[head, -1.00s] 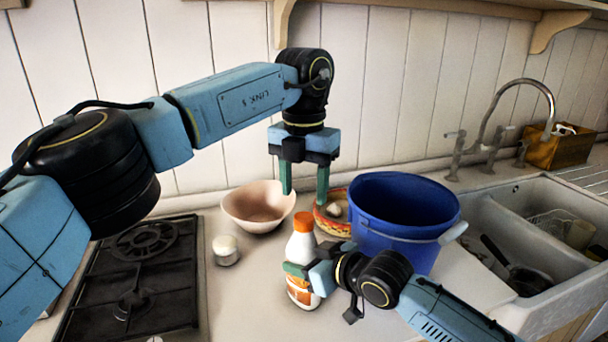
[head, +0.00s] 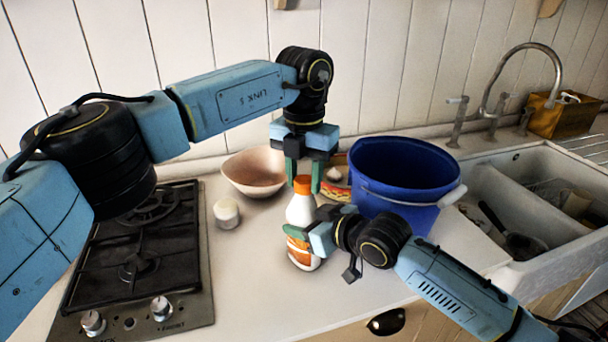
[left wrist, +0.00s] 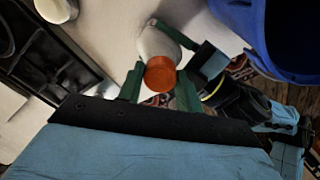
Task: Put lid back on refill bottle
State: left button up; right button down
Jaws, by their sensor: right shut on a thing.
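The refill bottle (head: 301,211), white with an orange label, stands upright on the worktop. Its orange lid (head: 302,184) sits on its top; it also shows in the left wrist view (left wrist: 160,74). My left gripper (head: 303,187) points down from above, its green fingers open on either side of the lid, with little gap. The left wrist view shows the lid between these fingertips (left wrist: 158,88). My right gripper (head: 296,239) is shut on the bottle's body from the right and covers part of the label.
A blue bucket (head: 400,178) stands close on the right, before the sink (head: 490,238). A pinkish bowl (head: 256,172) and a patterned basket (head: 334,192) lie behind the bottle. A small white jar (head: 227,213) and the hob (head: 140,262) are on the left. The front worktop is clear.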

pick_arm(q)
jog(key=c, duration=0.3)
jog(key=o, duration=1.1)
jog(key=shift+r, duration=0.1)
notch_tip(320, 180, up, 12)
jog(key=shift+f, duration=0.1)
pick_arm(e)
jog(key=c, duration=0.6)
grip_release()
jog(key=shift+o, duration=0.2)
jog(key=shift+d, duration=0.1)
pick_arm(q)
jog(key=shift+r+p, duration=0.55)
jog(key=shift+r, duration=0.05)
pick_arm(e)
jog(key=v, duration=1.3)
jog(key=shift+s, duration=0.2)
